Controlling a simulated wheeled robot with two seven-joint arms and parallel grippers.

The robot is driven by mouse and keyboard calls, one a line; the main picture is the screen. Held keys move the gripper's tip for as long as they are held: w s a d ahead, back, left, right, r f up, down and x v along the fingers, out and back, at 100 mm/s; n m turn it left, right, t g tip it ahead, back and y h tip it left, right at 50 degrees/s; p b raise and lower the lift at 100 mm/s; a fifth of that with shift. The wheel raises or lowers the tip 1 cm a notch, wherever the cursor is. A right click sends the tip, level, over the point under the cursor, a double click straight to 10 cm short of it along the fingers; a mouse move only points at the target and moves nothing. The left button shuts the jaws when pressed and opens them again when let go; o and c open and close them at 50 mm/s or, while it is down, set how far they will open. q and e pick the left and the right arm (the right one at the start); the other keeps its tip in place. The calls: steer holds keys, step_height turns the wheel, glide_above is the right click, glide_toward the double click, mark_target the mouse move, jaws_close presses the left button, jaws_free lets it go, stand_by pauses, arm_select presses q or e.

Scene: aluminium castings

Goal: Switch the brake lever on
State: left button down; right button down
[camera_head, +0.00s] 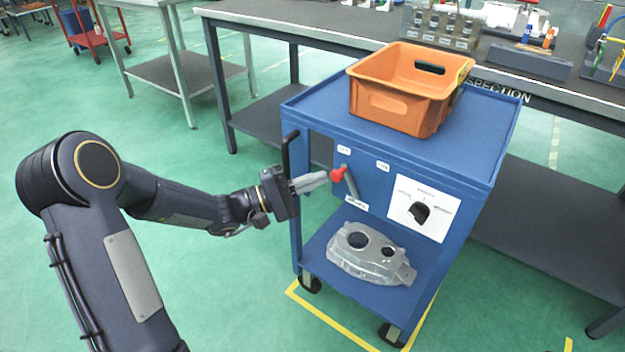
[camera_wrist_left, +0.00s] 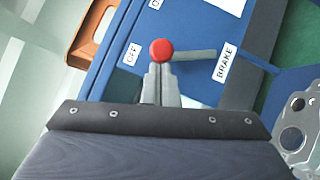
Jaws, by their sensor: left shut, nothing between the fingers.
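The brake lever has a red knob (camera_head: 338,174) on a grey arm (camera_head: 351,186), on the blue cart's front panel. The knob lies toward the OFF label (camera_head: 344,149), with the ON label (camera_head: 382,166) to the right. The BRAKE label (camera_head: 357,203) is at the arm's lower end. My left gripper (camera_head: 325,178) is shut and empty, its tips at the knob's left side. In the left wrist view the tips (camera_wrist_left: 161,72) end right by the red knob (camera_wrist_left: 161,49). I cannot tell whether they touch. My right gripper is not in view.
The blue cart (camera_head: 310,112) carries an orange crate (camera_head: 390,105) on top and a metal casting (camera_head: 368,255) on its lower shelf. A black rotary knob (camera_head: 419,212) sits on a white plate right of the lever. A workbench (camera_head: 300,25) stands behind.

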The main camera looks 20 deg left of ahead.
mark_target(341, 179)
arm_select(q)
steer(key=shift+r, duration=0.1)
steer(key=shift+d+r+m, duration=0.1)
steer(key=shift+d+m, duration=0.05)
steer(key=shift+m, duration=0.25)
steer(key=shift+s+d+r+m+y, duration=0.1)
steer(key=shift+d+r+m+y, duration=0.05)
steer(key=shift+r+m+y, duration=0.2)
steer(key=shift+s+d+r+m+g+y+b, duration=0.15)
steer(key=shift+d+r+m+g+y+b, duration=0.15)
steer(key=shift+d+m+g, duration=0.25)
steer(key=d+m, duration=0.1)
steer(key=r+m+y+b, duration=0.1)
steer(key=s+d+m+g+y+b, duration=0.1)
steer(key=shift+d+r, duration=0.25)
steer(key=shift+d, duration=0.05)
steer(key=shift+s+d+r+m+g+y+b, duration=0.15)
steer(key=shift+s+d+m+y+b, duration=0.05)
steer(key=shift+d+m+y, duration=0.25)
steer(key=shift+s+d+r+m+g+y+b, duration=0.15)
steer(key=shift+d+m+y, duration=0.15)
steer(key=shift+d+m, duration=0.15)
steer(key=shift+s+d+m+y, duration=0.25)
steer(key=shift+d+m+y, duration=0.45)
steer(key=shift+y, duration=0.1)
steer(key=shift+f, duration=0.1)
